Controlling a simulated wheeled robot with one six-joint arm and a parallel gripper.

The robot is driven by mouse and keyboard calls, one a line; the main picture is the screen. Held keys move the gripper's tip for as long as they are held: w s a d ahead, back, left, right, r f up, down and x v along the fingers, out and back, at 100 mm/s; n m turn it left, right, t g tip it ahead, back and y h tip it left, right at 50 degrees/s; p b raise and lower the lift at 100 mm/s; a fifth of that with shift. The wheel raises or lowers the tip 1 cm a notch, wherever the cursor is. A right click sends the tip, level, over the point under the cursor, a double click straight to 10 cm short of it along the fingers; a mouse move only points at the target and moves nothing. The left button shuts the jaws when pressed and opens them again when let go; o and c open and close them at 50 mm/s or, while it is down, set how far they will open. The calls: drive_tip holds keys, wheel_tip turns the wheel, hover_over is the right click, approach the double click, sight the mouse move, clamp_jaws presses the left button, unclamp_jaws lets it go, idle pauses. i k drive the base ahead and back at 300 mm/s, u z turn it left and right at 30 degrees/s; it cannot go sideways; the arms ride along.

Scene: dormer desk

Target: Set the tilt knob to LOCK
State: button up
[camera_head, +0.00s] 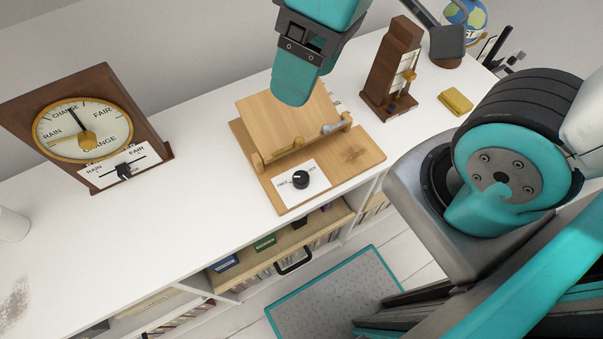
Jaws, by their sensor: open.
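The tilt knob (301,179) is a small black dial with a light pointer mark. It sits on a white label plate (284,188) at the front of a wooden stand (359,155). The stand's tilted board (262,117) rises behind the knob. My gripper (294,92) hangs above the back of the board, apart from the knob. Its teal fingers overlap in this view, and nothing shows between them.
A wooden barometer (152,137) stands left on the white desk (120,227). A brown wooden tower (394,65), a yellow block (455,102), a lamp (447,46) and a globe (468,14) stand right. The desk between barometer and stand is clear.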

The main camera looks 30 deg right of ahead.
sight(300, 178)
drive_tip(key=z, duration=0.15)
drive_tip(key=k, duration=1.15)
drive_tip(key=u, duration=0.65)
